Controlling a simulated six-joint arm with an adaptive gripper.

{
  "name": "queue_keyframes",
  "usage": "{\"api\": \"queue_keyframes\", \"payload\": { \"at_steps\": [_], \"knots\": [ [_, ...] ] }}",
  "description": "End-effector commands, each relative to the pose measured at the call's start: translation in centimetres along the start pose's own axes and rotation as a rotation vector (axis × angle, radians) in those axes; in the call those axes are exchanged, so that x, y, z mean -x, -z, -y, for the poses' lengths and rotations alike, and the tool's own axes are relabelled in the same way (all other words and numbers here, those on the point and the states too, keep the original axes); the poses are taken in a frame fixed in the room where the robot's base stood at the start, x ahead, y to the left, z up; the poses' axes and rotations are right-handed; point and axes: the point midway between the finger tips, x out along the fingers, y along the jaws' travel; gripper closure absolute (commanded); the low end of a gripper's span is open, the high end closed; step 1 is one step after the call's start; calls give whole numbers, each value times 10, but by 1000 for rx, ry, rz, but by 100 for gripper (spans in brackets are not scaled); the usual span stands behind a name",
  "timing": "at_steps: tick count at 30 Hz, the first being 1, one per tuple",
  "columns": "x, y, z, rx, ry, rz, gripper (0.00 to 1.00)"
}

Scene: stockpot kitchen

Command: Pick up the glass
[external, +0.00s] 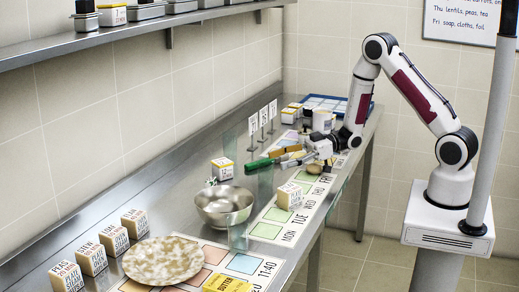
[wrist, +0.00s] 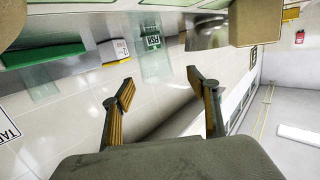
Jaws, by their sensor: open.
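I cannot make out a drinking glass for certain in either view. Clear upright panes (external: 265,184) stand along the counter in the external view, left of my gripper. My gripper (external: 296,157) is low over the far part of the counter and points left. In the wrist view its two fingers (wrist: 163,88) are spread wide, with orange inner pads and nothing between them. A green item (external: 258,164) lies just left of the fingers; whether they touch it I cannot tell.
A steel bowl (external: 222,205) and a speckled plate (external: 163,260) occupy the nearer counter. Several labelled boxes (external: 92,259) line the left side. A small box (external: 289,195) stands near the front edge. A blue tray (external: 322,103) lies at the back. A shelf (external: 100,38) overhangs the left.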

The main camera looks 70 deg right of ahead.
Motion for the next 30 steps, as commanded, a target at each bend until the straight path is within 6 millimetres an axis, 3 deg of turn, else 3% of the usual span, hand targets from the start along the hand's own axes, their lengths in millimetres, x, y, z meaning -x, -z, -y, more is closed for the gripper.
{"api": "queue_keyframes", "payload": {
  "at_steps": [16, 30],
  "knots": [
    [-8, 0, -1, 1, 0, 0, 41],
    [-52, 2, -5, 1, 1, 0, 41]
  ]
}}
